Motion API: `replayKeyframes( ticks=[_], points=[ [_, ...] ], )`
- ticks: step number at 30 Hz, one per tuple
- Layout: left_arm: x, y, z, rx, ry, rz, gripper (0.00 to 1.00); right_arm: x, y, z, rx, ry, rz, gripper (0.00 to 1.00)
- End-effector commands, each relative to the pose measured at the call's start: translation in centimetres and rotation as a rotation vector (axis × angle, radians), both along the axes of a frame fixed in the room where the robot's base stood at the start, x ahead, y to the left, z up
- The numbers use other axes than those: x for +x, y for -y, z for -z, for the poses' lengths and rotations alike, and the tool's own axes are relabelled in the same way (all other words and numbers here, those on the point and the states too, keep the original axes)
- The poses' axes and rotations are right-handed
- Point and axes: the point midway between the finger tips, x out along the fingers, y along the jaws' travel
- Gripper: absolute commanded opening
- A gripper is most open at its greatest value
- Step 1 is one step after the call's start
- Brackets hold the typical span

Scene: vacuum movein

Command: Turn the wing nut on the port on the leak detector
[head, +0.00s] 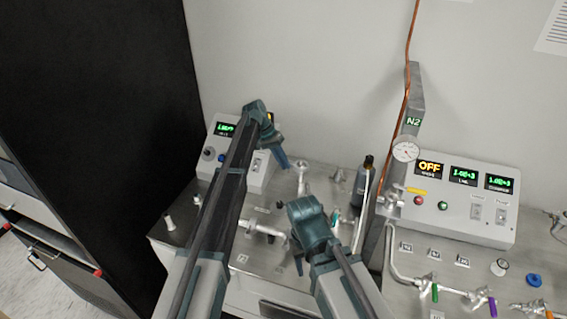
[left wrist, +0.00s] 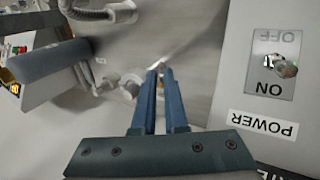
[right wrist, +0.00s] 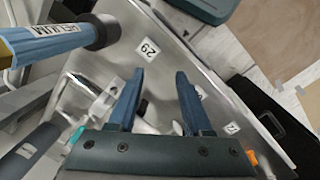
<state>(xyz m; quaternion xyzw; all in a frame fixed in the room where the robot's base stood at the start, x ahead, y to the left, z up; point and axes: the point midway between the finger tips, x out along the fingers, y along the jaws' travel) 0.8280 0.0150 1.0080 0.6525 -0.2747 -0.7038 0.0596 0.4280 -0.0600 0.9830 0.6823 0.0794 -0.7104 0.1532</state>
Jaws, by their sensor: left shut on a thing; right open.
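The leak detector (head: 256,180) is a light grey box with a green display, near the back left of the bench. A metal port fitting (head: 302,168) stands on the bench to its right; metal fittings also show in the left wrist view (left wrist: 128,82). My left gripper (head: 284,164) points down beside the leak detector. In the left wrist view its blue fingers (left wrist: 159,70) are close together on a small shiny piece, apparently the wing nut, mostly hidden by the fingertips. My right gripper (right wrist: 157,78) is open above the bench, with metal fittings seen beyond its fingers.
A POWER switch panel (left wrist: 275,65) is close on the right in the left wrist view. A dark bottle (head: 362,187) stands at the middle. The N2 post (head: 415,100) and control box (head: 450,208) are to the right, with several valves in front.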

Motion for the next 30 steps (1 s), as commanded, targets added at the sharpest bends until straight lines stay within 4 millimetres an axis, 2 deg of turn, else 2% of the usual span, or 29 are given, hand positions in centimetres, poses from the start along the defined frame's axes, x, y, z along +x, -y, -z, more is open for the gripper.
replayKeyframes(
  ticks=[6, 7, 9, 20, 26, 30],
  points=[
    [-0.1, 0.1, 0.2, 0.005, 0.0, 0.003, 0.0, 0.0, 0.0, 0.1, 0.0, 0.0, 0.0, 0.5],
    [-0.1, 0.1, 0.2, 0.005, 0.0, 0.003, 0.12, 0.0, 0.0, 0.1, 0.0, 0.0, 0.0, 0.5],
    [-0.1, 0.1, 0.2, 0.004, 0.0, 0.003, 0.24, 0.0, 0.0, 0.1, 0.0, 0.0, 0.0, 0.5],
    [0.0, -0.1, -0.2, 0.001, -0.001, 0.0, 0.24, 0.0, 0.0, -0.2, 0.0, 0.0, 0.0, 0.5],
    [0.2, -0.6, -1.5, 0.001, 0.0, 0.0, 0.24, 0.0, 0.0, -1.5, 0.0, 0.0, 0.0, 0.5],
    [0.5, -1.3, -3.2, 0.001, 0.0, 0.0, 0.24, 0.0, 0.0, -3.2, 0.0, 0.0, -0.001, 0.5]
  ],
)
